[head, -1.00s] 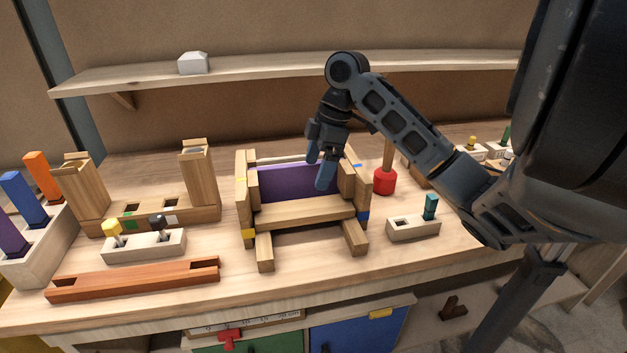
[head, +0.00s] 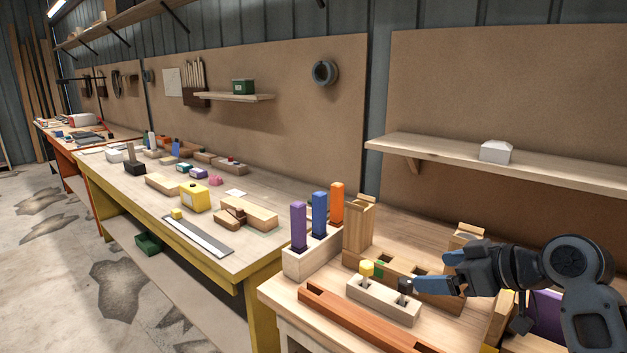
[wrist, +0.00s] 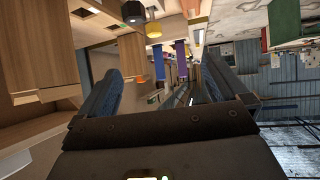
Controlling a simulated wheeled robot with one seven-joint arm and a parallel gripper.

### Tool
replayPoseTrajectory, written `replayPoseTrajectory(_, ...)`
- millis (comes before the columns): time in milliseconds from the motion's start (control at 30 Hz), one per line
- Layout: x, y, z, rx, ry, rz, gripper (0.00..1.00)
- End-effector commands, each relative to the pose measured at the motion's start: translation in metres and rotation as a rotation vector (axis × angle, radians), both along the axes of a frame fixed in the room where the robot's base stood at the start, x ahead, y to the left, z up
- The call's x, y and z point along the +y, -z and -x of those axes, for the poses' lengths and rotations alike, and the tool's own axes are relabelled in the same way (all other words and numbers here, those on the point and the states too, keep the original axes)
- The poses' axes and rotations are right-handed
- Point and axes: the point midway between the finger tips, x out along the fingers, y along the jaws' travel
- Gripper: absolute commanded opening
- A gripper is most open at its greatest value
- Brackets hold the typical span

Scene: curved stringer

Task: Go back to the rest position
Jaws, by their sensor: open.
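My gripper (head: 430,272) is at the lower right of the head view, fingers pointing left. The wooden frame with the purple panel (head: 546,308) is at the lower right, mostly hidden behind my arm.
A holder (head: 305,262) with purple, blue and orange bars stands left of my gripper. A long red-brown rail (head: 350,318) lies in front. A shelf (head: 440,160) with a white block (head: 495,151) hangs behind. A yellow-edged bench (head: 215,255) with several items extends left.

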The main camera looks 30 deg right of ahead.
Motion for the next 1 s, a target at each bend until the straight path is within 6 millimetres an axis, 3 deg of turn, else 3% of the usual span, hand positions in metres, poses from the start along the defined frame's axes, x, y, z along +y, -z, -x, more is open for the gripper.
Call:
replayPoseTrajectory(33, 0.026, 0.002, -0.012, -0.049, 0.017, -0.051, 1.0)
replayPoseTrajectory(200, 0.087, 0.007, -0.03, -0.174, 0.116, -0.188, 1.0)
replayPoseTrajectory(333, 0.13, 0.02, -0.025, -0.228, 0.198, -0.281, 1.0)
replayPoseTrajectory(467, 0.168, 0.038, -0.007, -0.254, 0.28, -0.356, 1.0)
replayPoseTrajectory(700, 0.225, 0.075, 0.06, -0.249, 0.409, -0.408, 1.0)
replayPoseTrajectory(1000, 0.257, 0.102, 0.183, -0.221, 0.462, -0.317, 1.0)
